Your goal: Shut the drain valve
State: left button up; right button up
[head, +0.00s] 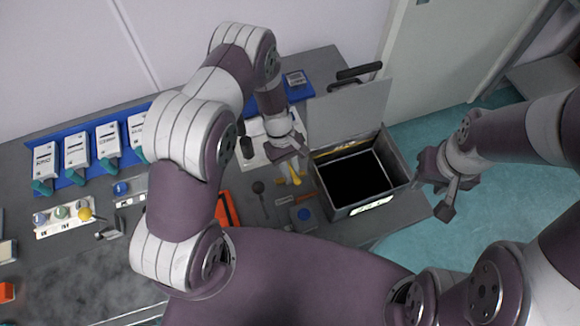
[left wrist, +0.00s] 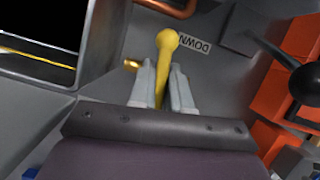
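In the head view the left gripper (head: 292,160) reaches down to the lever from above. My right gripper (head: 447,200) hangs empty to the right of the box; its finger gap is unclear.
An open box (head: 398,165) with a dark inside and raised lid stands right of the lever. A dark-knobbed lever (head: 259,188) and an orange item (head: 228,208) are to the left.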

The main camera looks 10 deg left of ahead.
pick_arm(q)
grip_shut()
jog(key=shift+f+m+b, duration=0.25)
jog(key=shift+m+b, duration=0.35)
jog(key=shift+b, duration=0.1)
jog(key=shift+r+m+y, duration=0.15)
jog(key=shift+m+y, duration=0.15)
jog(key=shift+y, duration=0.1)
jog(key=shift+r, duration=0.15)
jog(key=o, duration=0.6)
grip_release()
